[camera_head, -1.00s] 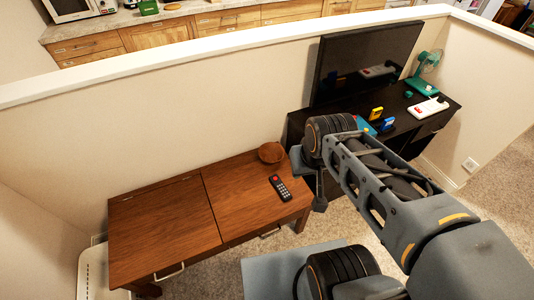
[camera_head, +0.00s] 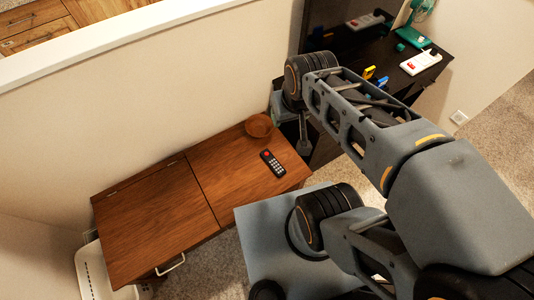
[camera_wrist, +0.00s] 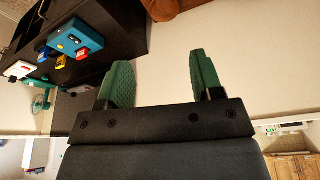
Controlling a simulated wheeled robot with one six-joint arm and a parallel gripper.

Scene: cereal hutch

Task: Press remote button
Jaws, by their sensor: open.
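The remote (camera_head: 273,166) is black with a red button at its far end and pale buttons below. It lies flat on the right part of a brown wooden table (camera_head: 150,221), near its right edge, in the head view. I cannot make out the remote in the wrist view. My gripper (camera_wrist: 160,72) shows in the wrist view with its two green fingers apart and nothing between them. In the head view my arm reaches to the right of the remote, apart from it, and the fingers are not clear there.
A round brown bowl (camera_head: 258,126) stands just behind the remote. A cream wall (camera_head: 190,90) runs behind the table. A dark desk (camera_head: 385,75) to the right bears a white-and-red device (camera_head: 420,63) and a green fan (camera_head: 412,35). The table's left part is clear.

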